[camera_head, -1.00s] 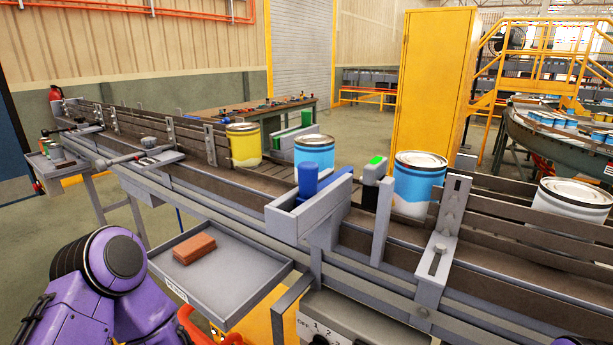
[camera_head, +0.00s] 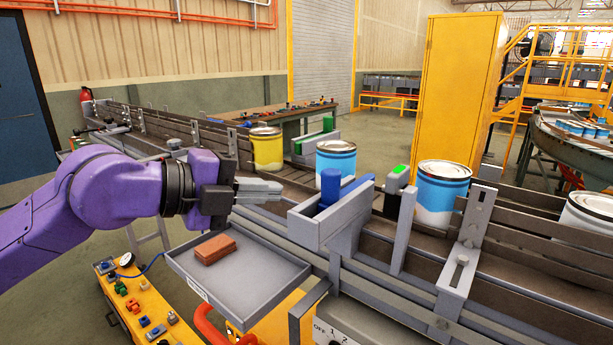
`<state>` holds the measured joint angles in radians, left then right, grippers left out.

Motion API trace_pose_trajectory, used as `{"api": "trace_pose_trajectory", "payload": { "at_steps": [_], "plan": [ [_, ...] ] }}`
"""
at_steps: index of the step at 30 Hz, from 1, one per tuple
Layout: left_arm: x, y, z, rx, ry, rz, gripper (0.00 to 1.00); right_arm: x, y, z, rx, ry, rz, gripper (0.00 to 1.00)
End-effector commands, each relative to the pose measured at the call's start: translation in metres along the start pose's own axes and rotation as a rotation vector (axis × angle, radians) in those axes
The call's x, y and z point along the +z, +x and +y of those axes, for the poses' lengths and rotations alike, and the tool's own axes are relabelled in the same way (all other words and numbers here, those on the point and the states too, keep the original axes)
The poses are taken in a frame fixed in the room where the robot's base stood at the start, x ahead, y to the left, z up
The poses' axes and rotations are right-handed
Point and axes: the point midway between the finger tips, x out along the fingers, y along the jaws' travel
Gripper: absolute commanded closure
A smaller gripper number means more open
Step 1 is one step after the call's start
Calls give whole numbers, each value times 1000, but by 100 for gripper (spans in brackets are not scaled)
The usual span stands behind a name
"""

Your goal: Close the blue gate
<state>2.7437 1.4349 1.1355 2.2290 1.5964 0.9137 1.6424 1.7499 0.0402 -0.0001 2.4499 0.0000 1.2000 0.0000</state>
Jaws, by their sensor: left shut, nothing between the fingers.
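The blue gate (camera_head: 345,187) is a blue piece with an upright blue knob (camera_head: 330,188), set in a grey channel (camera_head: 352,212) at the near side of the conveyor. My left gripper (camera_head: 280,189) is shut and empty, just left of the channel, its fingers pointing right towards the blue knob. A gap shows between the fingertips and the knob. A blue and white can (camera_head: 336,165) stands on the conveyor just behind the gate. My right gripper is not in view.
A yellow can (camera_head: 266,150) stands farther left on the belt, another blue can (camera_head: 442,190) to the right. A grey tray (camera_head: 255,280) with a brown block (camera_head: 215,249) lies below my left gripper. A grey post with a green top (camera_head: 399,170) stands right of the gate.

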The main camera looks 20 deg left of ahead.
Motion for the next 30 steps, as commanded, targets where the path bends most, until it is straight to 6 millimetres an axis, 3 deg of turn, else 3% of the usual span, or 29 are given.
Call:
{"api": "trace_pose_trajectory", "payload": {
  "at_steps": [6, 12, 26, 30],
  "plan": [
    [0, 46, -5, 5, 3, 1, 100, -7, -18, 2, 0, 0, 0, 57],
    [0, 72, -11, 3, 3, 0, 100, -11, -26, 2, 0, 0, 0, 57],
    [1, 80, -12, 2, 2, 0, 100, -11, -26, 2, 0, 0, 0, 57],
    [7, 99, -16, 5, 3, -1, 100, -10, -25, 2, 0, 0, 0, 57]
  ]
}}
